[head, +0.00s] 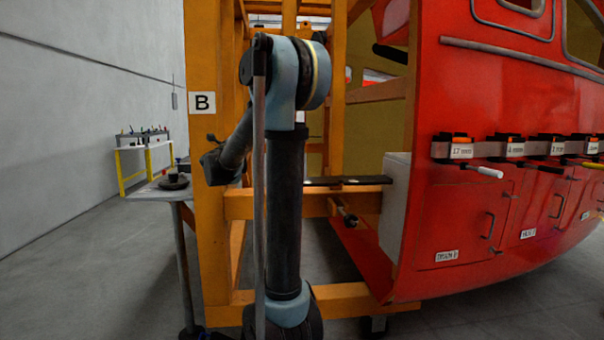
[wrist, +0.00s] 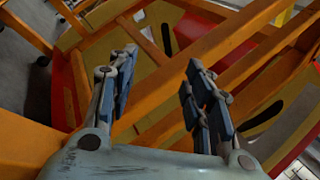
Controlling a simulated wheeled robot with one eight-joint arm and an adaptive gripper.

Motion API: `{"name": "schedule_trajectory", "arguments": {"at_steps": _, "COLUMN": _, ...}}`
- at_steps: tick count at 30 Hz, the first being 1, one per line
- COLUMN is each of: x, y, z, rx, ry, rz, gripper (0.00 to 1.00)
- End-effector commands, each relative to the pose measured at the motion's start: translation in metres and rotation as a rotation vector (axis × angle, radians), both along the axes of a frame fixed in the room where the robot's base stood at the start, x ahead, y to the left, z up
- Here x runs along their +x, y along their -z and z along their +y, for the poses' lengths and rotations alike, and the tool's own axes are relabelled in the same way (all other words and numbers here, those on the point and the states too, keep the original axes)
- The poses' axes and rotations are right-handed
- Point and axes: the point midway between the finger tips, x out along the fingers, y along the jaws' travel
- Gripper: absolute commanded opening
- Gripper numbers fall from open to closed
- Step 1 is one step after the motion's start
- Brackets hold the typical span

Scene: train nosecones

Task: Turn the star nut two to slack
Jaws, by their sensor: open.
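My gripper (wrist: 162,62) is open and empty in the wrist view, its two dark jointed fingers spread apart. Orange beams lie beyond the fingers. I cannot make out a star nut between or beside them. In the head view my arm rises in front of the orange frame (head: 198,150) and bends left near the post; its fingers cannot be told there. A small round metal fitting (head: 347,216) sits under the crossbeam, right of my arm. It is too small to tell whether it is a star nut, and no number two mark is readable.
The red nosecone (head: 500,90) stands on the right, with labelled tool holders (head: 458,148) along a rail. A small table (head: 155,192) with a dark round item (head: 174,181) is at left. A workbench (head: 145,150) stands farther back. The grey floor at left is open.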

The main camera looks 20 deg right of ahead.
Motion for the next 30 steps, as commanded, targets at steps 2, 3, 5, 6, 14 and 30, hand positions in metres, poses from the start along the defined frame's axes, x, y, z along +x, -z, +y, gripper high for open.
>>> {"name": "schedule_trajectory", "arguments": {"at_steps": 2, "x": 0.003, "y": 0.009, "z": -0.017, "rx": 0.123, "ry": 0.093, "rz": -0.093, "gripper": 0.46}}
{"name": "schedule_trajectory", "arguments": {"at_steps": 3, "x": 0.001, "y": 0.016, "z": -0.025, "rx": 0.183, "ry": 0.143, "rz": -0.141, "gripper": 0.46}}
{"name": "schedule_trajectory", "arguments": {"at_steps": 5, "x": -0.002, "y": 0.029, "z": -0.036, "rx": 0.27, "ry": 0.222, "rz": -0.213, "gripper": 0.46}}
{"name": "schedule_trajectory", "arguments": {"at_steps": 6, "x": -0.005, "y": 0.039, "z": -0.042, "rx": 0.324, "ry": 0.276, "rz": -0.259, "gripper": 0.46}}
{"name": "schedule_trajectory", "arguments": {"at_steps": 14, "x": -0.034, "y": 0.112, "z": -0.049, "rx": 0.572, "ry": 0.611, "rz": -0.51, "gripper": 0.46}}
{"name": "schedule_trajectory", "arguments": {"at_steps": 30, "x": -0.058, "y": 0.151, "z": -0.066, "rx": 0.642, "ry": 0.789, "rz": -0.621, "gripper": 0.46}}
